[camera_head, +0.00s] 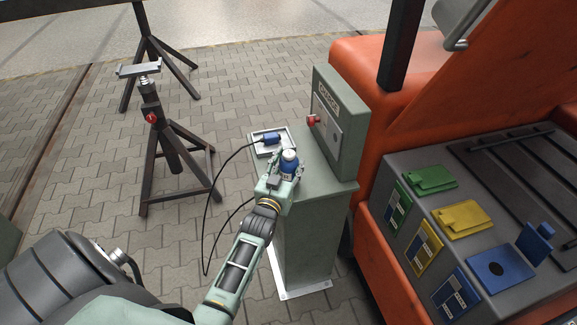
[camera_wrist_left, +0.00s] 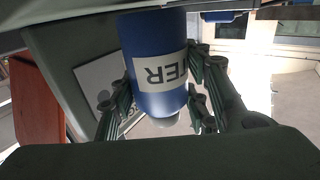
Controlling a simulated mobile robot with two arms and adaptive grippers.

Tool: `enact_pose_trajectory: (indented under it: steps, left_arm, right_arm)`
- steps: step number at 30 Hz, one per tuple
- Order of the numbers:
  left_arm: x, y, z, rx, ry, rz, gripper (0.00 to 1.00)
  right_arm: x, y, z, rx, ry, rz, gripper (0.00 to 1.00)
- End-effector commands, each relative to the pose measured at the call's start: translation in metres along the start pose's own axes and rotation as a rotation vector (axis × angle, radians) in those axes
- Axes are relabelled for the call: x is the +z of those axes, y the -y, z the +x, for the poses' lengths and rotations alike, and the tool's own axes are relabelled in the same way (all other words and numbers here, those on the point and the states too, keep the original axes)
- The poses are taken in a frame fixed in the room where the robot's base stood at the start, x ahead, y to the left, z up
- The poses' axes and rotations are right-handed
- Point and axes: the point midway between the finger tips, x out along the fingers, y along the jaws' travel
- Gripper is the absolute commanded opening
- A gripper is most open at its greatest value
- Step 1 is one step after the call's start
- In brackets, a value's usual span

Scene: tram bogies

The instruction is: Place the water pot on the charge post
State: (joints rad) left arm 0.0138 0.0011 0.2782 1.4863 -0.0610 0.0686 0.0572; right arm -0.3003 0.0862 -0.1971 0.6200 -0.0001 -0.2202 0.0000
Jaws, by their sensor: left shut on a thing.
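The water pot (camera_head: 289,163) is a small blue pot with a pale top. In the left wrist view the pot (camera_wrist_left: 155,65) fills the upper middle, with part of a white label reading "TER" upside down. My left gripper (camera_head: 279,176) is shut on it, fingers on both sides. The charge post (camera_head: 313,225) is a grey-green pedestal with an upright box. The pot is at the near left edge of its top; I cannot tell whether it touches the surface. My right gripper is not in view.
A tray (camera_head: 257,148) on the post's left side holds a blue plug (camera_head: 271,139) with a black cable. A red knob (camera_head: 314,119) sits on the box. Black stands (camera_head: 163,150) are at left. An orange vehicle (camera_head: 365,75) and a grey case with coloured plates (camera_head: 462,218) are at right.

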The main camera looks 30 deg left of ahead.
Motion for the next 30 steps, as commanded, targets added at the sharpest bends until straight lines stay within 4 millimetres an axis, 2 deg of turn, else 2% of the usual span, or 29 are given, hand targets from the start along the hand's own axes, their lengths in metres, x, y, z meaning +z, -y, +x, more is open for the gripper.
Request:
enact_pose_trajectory:
  steps: [13,14,15,20,30]
  left_arm:
    - [0.009,0.0,0.0,0.0,-0.003,-0.001,0.09]
    - [0.009,0.0,0.0,0.0,-0.002,-0.001,0.45]
    - [0.008,0.0,0.0,0.0,-0.002,0.0,0.49]
    - [0.008,0.0,0.0,0.0,-0.002,0.0,0.62]
    - [0.004,0.0,0.0,0.0,-0.003,0.0,0.62]
  right_arm:
    - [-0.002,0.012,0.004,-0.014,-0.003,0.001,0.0]
    - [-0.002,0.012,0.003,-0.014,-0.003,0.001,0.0]
    - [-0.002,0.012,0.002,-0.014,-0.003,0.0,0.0]
    - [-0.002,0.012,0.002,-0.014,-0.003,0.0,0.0]
    - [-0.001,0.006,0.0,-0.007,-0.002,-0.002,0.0]
